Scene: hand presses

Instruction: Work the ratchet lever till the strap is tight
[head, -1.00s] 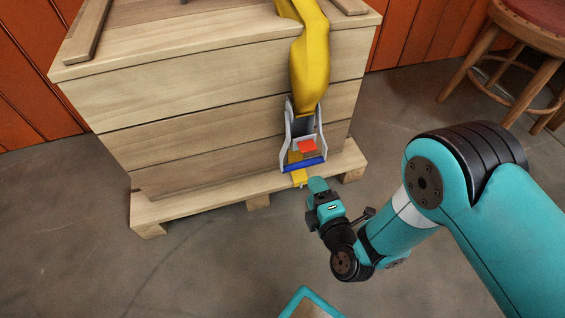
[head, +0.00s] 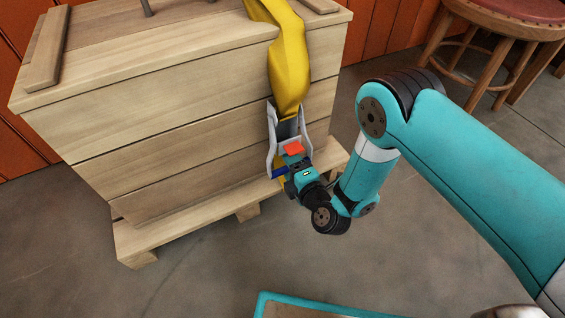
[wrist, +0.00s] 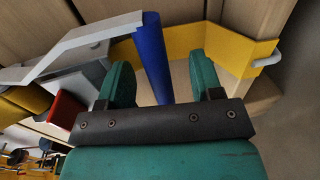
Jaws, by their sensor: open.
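The yellow strap (head: 289,70) runs over the crate's top and down its front into the ratchet (head: 271,135); its upper part bulges loosely. The ratchet has pale grey side arms, a red block (head: 293,148) and a blue crossbar (head: 279,172) at the lever's lower end. My gripper (head: 292,180) is at the crossbar and hides its right part. In the wrist view, the crossbar (wrist: 152,55) passes between my gripper's (wrist: 160,65) two open green fingers, with a gap on the right; whether the left finger touches it, I cannot tell. The red block (wrist: 67,108) lies left.
The wooden crate (head: 170,120) stands on a pallet (head: 180,225) just behind the ratchet. A stool (head: 510,30) with a red seat is at the back right. The floor (head: 60,240) left of the pallet is clear.

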